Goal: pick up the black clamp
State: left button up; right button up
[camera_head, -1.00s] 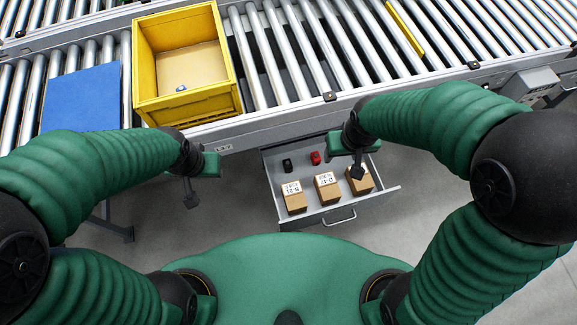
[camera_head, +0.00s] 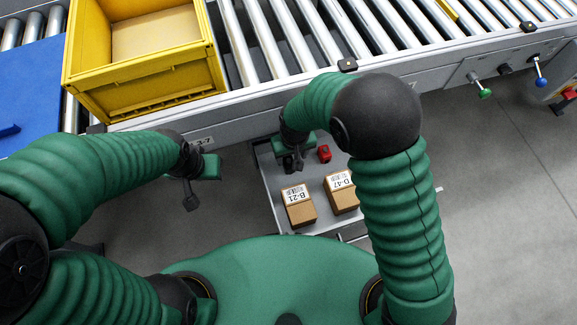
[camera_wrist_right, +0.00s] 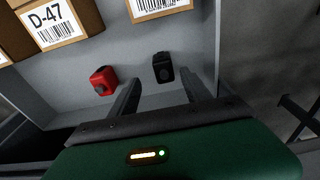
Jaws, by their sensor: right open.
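The small black clamp (camera_wrist_right: 163,67) lies on the grey drawer floor, just beyond and between the fingertips in the right wrist view. My right gripper (camera_wrist_right: 161,84) is open and empty, its two dark fingers spread towards the clamp. In the head view my right gripper (camera_head: 293,162) is over the drawer's far left part and hides most or all of the clamp. My left gripper (camera_head: 190,197) hangs left of the drawer, away from the clamp; its jaw opening is unclear.
A red clamp (camera_head: 324,154) lies beside the black one. Cartons B-21 (camera_head: 299,208) and D-47 (camera_head: 342,196) stand nearer me in the open drawer (camera_head: 267,178). The yellow bin (camera_head: 140,92) and a blue panel (camera_head: 32,95) rest on the roller conveyor behind.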

aim_at(289, 161)
jog(key=shift+a+f, duration=0.15)
jog(key=shift+f, duration=0.8)
jog(key=f+b, duration=0.2)
jog(key=f, duration=0.1)
jog(key=f+b, duration=0.1)
jog(key=shift+w+a+f, duration=0.15)
jog(key=shift+w+a, duration=0.05)
jog(key=shift+a, duration=0.1)
jog(key=shift+w+f, duration=0.1)
jog(key=shift+f, duration=0.25)
jog(key=shift+r, duration=0.15)
grip_shut()
